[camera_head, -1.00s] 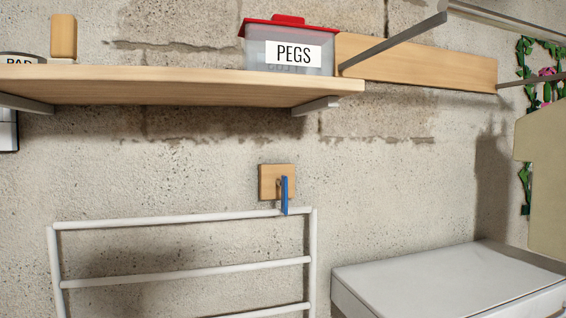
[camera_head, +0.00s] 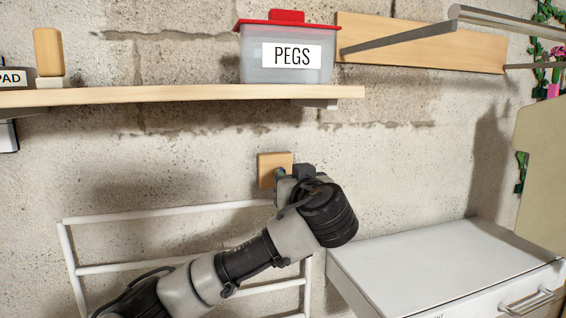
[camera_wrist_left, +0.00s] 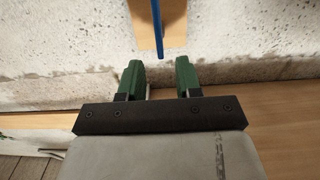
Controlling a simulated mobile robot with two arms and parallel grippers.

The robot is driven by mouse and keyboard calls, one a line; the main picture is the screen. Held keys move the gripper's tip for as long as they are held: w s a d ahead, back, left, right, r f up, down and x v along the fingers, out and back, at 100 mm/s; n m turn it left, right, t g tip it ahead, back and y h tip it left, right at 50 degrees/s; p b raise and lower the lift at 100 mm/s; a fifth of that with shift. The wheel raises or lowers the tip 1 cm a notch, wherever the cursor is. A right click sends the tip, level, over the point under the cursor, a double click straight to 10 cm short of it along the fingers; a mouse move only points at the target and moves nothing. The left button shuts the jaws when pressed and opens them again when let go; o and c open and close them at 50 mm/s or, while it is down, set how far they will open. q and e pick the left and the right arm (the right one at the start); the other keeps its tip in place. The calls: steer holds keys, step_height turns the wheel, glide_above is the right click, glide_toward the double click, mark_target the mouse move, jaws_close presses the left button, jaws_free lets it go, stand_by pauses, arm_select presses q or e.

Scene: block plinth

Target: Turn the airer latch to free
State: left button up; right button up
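The wooden latch block (camera_head: 270,168) is fixed to the wall above the white airer frame (camera_head: 165,211). My left gripper (camera_head: 282,174) is at this block and hides the blue latch in the head view. In the left wrist view, the blue latch (camera_wrist_left: 158,28) shows as a narrow upright strip at the top, in front of a wooden surface. My left gripper's green fingers (camera_wrist_left: 159,70) are apart with nothing between them. The latch lies beyond the fingertips, in line with the gap. My right gripper is not in view.
A wooden shelf (camera_head: 180,95) above holds a PEGS box (camera_head: 287,50) with a red lid. A wall rack with metal bars (camera_head: 400,38) is at upper right. A white cabinet (camera_head: 440,265) stands at lower right.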

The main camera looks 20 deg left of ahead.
arm_select(q)
steer(key=p+x, duration=0.3)
steer(key=x, duration=0.3)
steer(key=shift+c, duration=0.5)
jaws_close()
